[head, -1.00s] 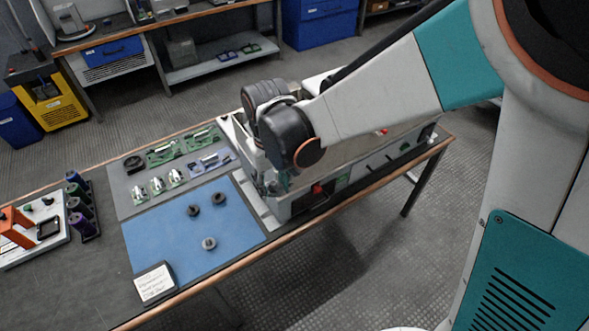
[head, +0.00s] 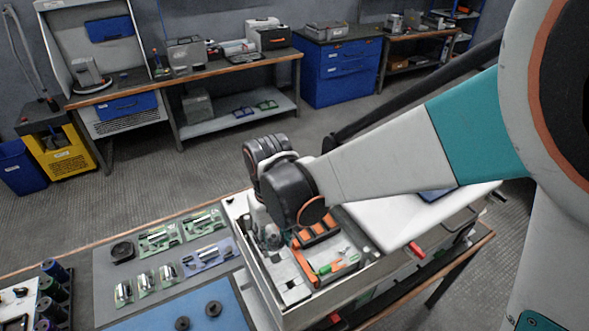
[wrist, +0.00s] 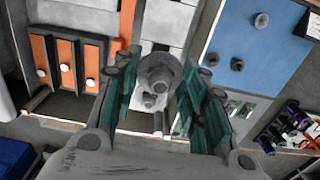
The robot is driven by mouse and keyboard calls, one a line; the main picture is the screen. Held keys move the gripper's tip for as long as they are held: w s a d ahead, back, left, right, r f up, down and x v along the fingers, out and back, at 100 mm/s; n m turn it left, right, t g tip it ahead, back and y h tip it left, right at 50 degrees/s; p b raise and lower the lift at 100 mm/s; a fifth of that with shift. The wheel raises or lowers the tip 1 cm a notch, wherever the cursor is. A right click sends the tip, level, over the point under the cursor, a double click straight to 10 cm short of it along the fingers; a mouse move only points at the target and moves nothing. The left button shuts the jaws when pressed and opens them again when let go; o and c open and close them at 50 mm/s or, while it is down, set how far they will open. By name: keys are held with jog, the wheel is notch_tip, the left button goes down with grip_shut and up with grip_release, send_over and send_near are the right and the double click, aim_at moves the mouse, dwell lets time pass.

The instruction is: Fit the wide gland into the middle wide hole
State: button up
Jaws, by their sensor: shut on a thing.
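In the wrist view my gripper (wrist: 158,78) has its green-padded fingers closed on a grey round gland (wrist: 160,70), with a ring-shaped flange and a narrower middle. In the head view my gripper (head: 268,238) points down at the left part of the open cabinet (head: 285,318); the gland is hidden there by my wrist. Light grey panels (wrist: 165,22) lie behind the gland in the wrist view. The middle wide hole cannot be made out, nor whether the gland touches anything.
Orange modules (wrist: 68,65) stand in the cabinet beside my gripper. A blue mat (wrist: 270,50) with several dark glands (wrist: 237,64) lies next to the cabinet. Green boards (head: 158,238) and silver cylinders (head: 145,282) lie on a grey mat. The cabinet walls rise around my gripper.

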jog(key=shift+f+b, duration=1.75)
jog(key=shift+f, duration=0.85)
jog(key=shift+f+b, duration=0.35)
jog(key=shift+f, duration=0.1)
jog(key=o, duration=1.1)
jog(key=shift+c, duration=0.2)
jog(key=shift+r, duration=0.15)
